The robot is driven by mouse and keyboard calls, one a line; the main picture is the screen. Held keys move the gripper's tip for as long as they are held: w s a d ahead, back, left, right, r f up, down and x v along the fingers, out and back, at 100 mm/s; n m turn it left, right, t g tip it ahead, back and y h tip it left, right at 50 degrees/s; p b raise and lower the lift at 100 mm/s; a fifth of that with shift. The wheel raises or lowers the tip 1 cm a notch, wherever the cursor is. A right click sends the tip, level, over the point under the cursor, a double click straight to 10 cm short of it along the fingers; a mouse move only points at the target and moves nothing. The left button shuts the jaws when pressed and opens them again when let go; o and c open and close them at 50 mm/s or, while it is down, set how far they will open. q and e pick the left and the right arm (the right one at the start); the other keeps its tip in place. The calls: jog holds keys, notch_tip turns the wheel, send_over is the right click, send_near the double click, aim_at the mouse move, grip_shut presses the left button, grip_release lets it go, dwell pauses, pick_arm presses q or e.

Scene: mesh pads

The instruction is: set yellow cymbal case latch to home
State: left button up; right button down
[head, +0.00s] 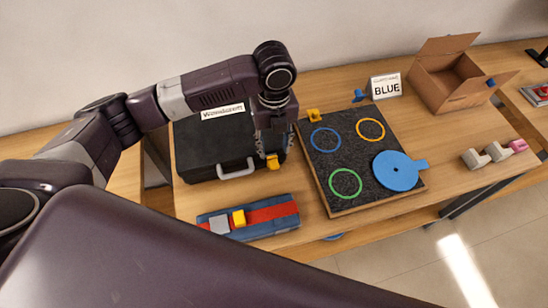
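A black case (205,150) with a grey handle (236,169) lies on the wooden table, left of the mesh pad. A small yellow latch (272,162) shows at the right end of its front edge. My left gripper (273,154) points down right at this latch, with its fingers around or just above it. I cannot tell whether they touch it or how far apart they are. The gripper hides the case's right end. My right gripper is not in view.
A dark pad (335,185) with coloured rings and a blue disc (397,171) lies to the right. A blue-red block (270,214) with a yellow piece (239,218) lies in front. A cardboard box (450,85) and a "BLUE" sign (386,87) stand behind.

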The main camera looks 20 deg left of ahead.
aim_at(273, 162)
pick_arm(q)
notch_tip(273, 162, down, 6)
jog(key=shift+f+p, duration=0.1)
jog(key=shift+p, duration=0.8)
jog(key=shift+f, duration=0.65)
grip_shut()
jog(key=shift+w+a+r+g+h, duration=0.15)
jog(key=shift+w+a+g+h, duration=0.15)
jog(key=shift+w+g+h, duration=0.25)
jog(key=shift+s, duration=0.1)
grip_release()
